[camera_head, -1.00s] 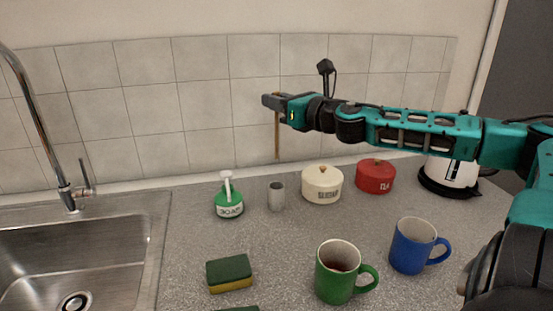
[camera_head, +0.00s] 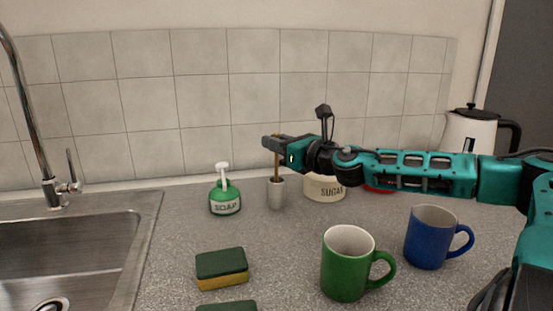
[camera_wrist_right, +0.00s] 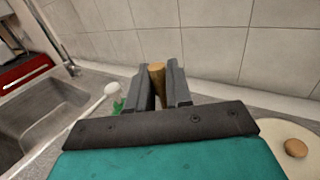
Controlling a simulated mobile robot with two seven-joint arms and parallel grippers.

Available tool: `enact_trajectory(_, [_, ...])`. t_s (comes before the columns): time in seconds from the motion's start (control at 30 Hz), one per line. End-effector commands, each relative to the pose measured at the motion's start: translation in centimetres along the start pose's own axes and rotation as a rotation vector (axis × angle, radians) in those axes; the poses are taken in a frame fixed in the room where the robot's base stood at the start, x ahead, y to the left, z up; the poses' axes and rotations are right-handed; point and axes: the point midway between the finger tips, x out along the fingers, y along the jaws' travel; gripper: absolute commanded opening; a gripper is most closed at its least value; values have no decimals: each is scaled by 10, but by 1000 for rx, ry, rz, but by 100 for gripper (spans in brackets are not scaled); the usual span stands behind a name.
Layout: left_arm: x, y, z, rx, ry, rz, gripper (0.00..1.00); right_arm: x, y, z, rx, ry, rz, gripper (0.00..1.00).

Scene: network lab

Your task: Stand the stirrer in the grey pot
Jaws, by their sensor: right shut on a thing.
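The stirrer (camera_head: 276,164) is a thin brown wooden stick, held upright. My right gripper (camera_head: 272,142) is shut on its upper part, and the jaws show on either side of its top end (camera_wrist_right: 157,72) in the right wrist view. The grey pot (camera_head: 277,194) is a small cylinder on the worktop, directly below the gripper. The stirrer's lower end meets the pot's mouth and is hidden inside or behind its rim; I cannot tell how deep it reaches. My left gripper is not in view.
A green soap bottle (camera_head: 225,196) stands just left of the pot. A cream sugar jar (camera_head: 325,189) and a mostly hidden red jar (camera_head: 379,188) stand right of it. Green (camera_head: 346,268) and blue (camera_head: 431,241) mugs and sponges (camera_head: 221,265) are nearer. A sink (camera_head: 75,255) is at left.

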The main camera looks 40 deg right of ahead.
Motion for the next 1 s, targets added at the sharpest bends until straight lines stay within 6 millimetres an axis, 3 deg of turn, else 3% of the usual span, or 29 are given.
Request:
enact_trajectory(0.07, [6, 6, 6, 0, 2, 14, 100, 0, 0, -15, 0, -1, -1, 0])
enact_trajectory(0.3, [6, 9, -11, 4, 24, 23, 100, 0, 0, -14, 0, -1, -1, 0])
enact_trajectory(0.5, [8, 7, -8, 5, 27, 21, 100, 0, 0, -18, 0, -1, -1, 0])
enact_trajectory(0.53, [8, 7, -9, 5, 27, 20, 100, 0, 0, -17, 0, -1, 0, 23])
enact_trajectory(0.7, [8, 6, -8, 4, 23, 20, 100, 0, 0, -17, 0, 0, 0, 39])
enact_trajectory(0.77, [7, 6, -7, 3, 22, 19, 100, 0, 0, -17, 0, 0, 0, 45])
enact_trajectory(1.0, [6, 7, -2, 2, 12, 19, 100, 0, 0, -16, 0, 0, 0, 45])
